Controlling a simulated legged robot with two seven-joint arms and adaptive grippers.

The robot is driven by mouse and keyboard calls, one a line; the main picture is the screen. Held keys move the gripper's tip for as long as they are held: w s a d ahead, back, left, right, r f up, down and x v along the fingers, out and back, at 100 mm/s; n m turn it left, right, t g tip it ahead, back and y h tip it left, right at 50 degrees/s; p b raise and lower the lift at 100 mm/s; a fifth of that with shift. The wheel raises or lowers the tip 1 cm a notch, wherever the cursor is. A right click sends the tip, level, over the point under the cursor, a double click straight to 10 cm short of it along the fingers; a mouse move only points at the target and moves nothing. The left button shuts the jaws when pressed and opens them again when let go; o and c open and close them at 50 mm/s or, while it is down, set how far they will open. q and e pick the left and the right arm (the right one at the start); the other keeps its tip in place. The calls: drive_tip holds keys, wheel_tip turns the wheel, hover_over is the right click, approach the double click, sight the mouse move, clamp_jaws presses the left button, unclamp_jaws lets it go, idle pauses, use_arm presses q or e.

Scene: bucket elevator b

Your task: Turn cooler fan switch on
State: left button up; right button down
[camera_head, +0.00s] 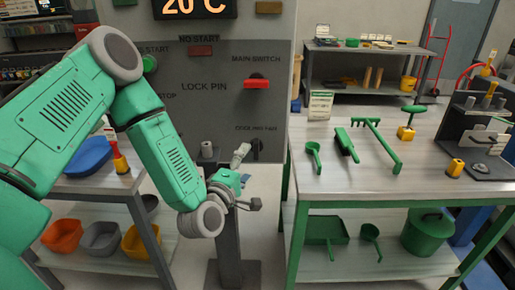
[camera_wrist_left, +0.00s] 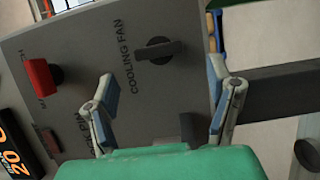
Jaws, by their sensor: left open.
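The cooling fan switch (camera_wrist_left: 158,50) is a dark rotary knob on the grey control panel (camera_wrist_left: 75,45), beside the COOLING FAN label. In the head view the switch (camera_head: 257,150) is low on the panel's right side, close to my gripper. My left gripper (camera_head: 247,179) is open in front of the lower panel. In the left wrist view its two fingers (camera_wrist_left: 162,88) are spread with nothing between them, and the knob shows beyond the gap, apart from the fingers. My right gripper is not visible.
A green-legged table (camera_head: 375,185) with green tools stands right. Another table with a blue bowl (camera_head: 88,157) stands left. A display reads 20 C.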

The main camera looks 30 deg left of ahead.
sight(255, 152)
use_arm(q)
drive_tip(key=w, duration=0.6)
drive_tip(key=shift+w+a+r+p, duration=0.1)
drive_tip(key=shift+w+a+p, duration=0.15)
drive_tip(key=shift+a+p, duration=0.1)
drive_tip(key=shift+w+a+f, duration=0.2)
drive_tip(key=shift+w+a, duration=0.1)
drive_tip(key=shift+a, duration=0.25)
drive_tip(key=shift+d+r, duration=0.1)
drive_tip(key=shift+d, duration=0.15)
drive_tip(key=c, duration=0.4)
drive_tip(key=shift+d, duration=0.25)
drive_tip(key=c, duration=0.8)
